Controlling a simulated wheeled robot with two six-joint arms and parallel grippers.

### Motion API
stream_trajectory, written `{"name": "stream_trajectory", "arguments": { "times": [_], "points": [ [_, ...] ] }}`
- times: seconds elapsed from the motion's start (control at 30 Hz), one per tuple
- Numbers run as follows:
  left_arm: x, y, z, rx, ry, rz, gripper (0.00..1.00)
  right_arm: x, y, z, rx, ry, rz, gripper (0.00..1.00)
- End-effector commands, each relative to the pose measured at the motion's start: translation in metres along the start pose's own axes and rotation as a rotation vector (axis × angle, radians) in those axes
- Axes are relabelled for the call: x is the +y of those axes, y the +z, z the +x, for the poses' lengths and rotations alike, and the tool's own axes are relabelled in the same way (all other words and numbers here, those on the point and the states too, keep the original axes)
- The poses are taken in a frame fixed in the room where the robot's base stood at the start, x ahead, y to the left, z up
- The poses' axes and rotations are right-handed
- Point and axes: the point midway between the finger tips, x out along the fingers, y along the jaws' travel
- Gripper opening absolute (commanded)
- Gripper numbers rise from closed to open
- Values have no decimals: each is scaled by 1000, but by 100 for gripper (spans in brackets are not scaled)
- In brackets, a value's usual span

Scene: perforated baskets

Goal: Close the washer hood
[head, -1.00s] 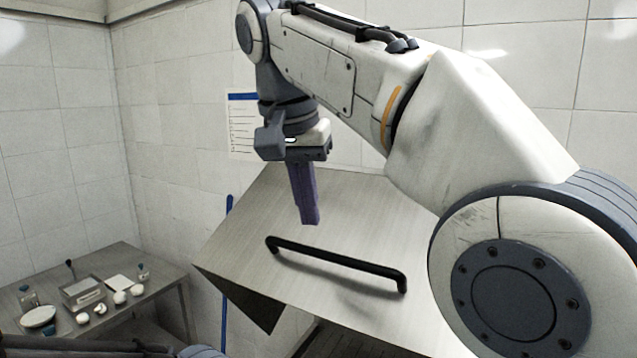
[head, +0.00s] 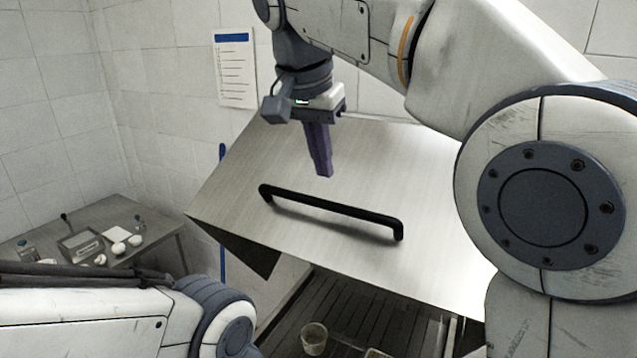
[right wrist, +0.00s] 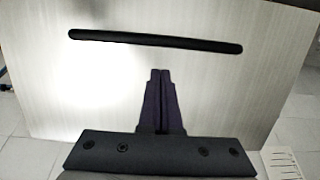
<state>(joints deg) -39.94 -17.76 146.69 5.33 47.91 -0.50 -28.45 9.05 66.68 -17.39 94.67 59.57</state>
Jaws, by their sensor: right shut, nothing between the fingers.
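The washer hood (head: 400,165) is a brushed steel panel, tilted up and open, with the dark washer interior (head: 365,318) showing below its front edge. A black bar handle (head: 330,215) runs across the hood's lower part. My right gripper (head: 327,174) is shut and empty, its purple fingers pointing down in front of the hood, above and behind the handle. In the right wrist view the shut fingers (right wrist: 161,72) point toward the handle (right wrist: 155,40), with a gap of bare steel between. I cannot tell whether the fingertips touch the panel. My left gripper is out of view.
A steel side table (head: 150,245) with small dishes and containers stands at the left by the tiled wall. A pale cup (head: 314,338) sits inside the washer opening. A paper sheet (head: 235,68) hangs on the back wall, and a blue pole (head: 222,262) stands left of the hood.

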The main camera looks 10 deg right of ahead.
Motion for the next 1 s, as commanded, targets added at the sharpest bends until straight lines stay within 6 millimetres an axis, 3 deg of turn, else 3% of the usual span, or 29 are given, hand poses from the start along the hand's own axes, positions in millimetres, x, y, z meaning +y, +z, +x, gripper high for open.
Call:
{"name": "stream_trajectory", "arguments": {
  "times": [0.3,0.77,1.0],
  "points": [
    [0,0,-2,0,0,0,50,0,19,17,1,0,-1,0],
    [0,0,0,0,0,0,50,-1,21,20,2,-1,-2,0],
    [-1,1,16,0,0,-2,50,-13,36,34,30,-5,-20,0]
  ]
}}
